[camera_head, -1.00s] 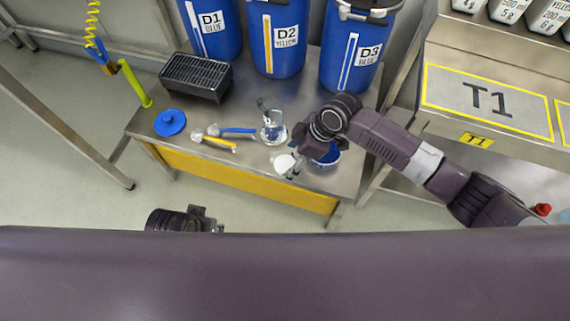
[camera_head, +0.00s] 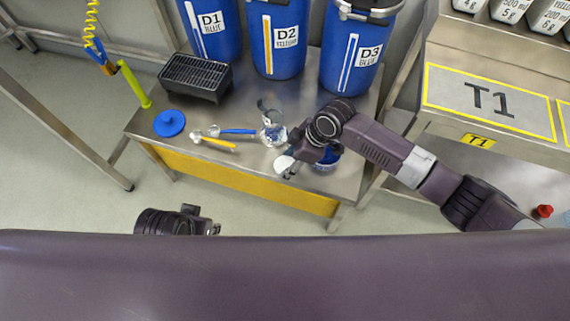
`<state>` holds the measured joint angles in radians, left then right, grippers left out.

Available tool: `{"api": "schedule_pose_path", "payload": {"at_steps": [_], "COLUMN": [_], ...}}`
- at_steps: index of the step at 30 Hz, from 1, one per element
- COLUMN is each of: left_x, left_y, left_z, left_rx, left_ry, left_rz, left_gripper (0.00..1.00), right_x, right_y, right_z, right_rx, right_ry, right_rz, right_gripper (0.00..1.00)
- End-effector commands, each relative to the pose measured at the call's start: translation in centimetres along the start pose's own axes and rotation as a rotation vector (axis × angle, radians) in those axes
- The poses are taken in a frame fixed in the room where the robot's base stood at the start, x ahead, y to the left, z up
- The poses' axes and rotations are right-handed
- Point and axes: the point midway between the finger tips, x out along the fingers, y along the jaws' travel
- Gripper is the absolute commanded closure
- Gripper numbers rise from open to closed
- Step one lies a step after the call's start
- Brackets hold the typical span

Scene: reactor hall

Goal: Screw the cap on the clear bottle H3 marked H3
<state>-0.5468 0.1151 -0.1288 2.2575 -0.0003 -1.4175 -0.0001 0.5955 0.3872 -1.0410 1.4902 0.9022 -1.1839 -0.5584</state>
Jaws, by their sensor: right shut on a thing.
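A clear glass or plastic vessel (camera_head: 272,132) stands on the steel bench, left of my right gripper; no H3 mark can be read on it. My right gripper (camera_head: 292,167) points down and left at the bench's front part. It is shut on a small white round thing (camera_head: 283,164), which may be the cap; the wrist and fingers hide part of it. My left gripper (camera_head: 212,227) is low at the front, in front of the bench, partly cut off by my own body, and its fingers cannot be made out.
On the bench (camera_head: 243,166) are a blue lid (camera_head: 169,123), a blue-handled tool (camera_head: 236,131), a yellow-handled tool (camera_head: 219,143), a black rack (camera_head: 195,77) and a blue bowl (camera_head: 328,161) behind my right wrist. Blue drums (camera_head: 275,38) line the back. Table T1 (camera_head: 488,98) stands right.

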Motion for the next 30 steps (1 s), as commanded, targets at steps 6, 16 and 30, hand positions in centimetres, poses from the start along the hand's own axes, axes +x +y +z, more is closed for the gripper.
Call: {"api": "schedule_pose_path", "payload": {"at_steps": [6,16,30], "left_x": [0.0,1.9,10.7], "left_y": [0.0,0.2,0.7], "left_z": [0.0,0.2,4.6], "left_rx": [0.000,0.003,0.011], "left_ry": [0.000,-0.009,-0.065], "left_rz": [0.000,0.004,0.011], "left_gripper": [0.72,0.72,0.72], "right_x": [0.0,-1.9,-12.6], "right_y": [0.0,0.1,0.1], "right_z": [0.0,-0.8,-5.2], "right_rx": [0.000,-0.002,-0.001], "right_ry": [0.000,0.001,0.002], "right_rz": [0.000,0.002,0.003], "right_gripper": [0.62,0.62,0.62]}}
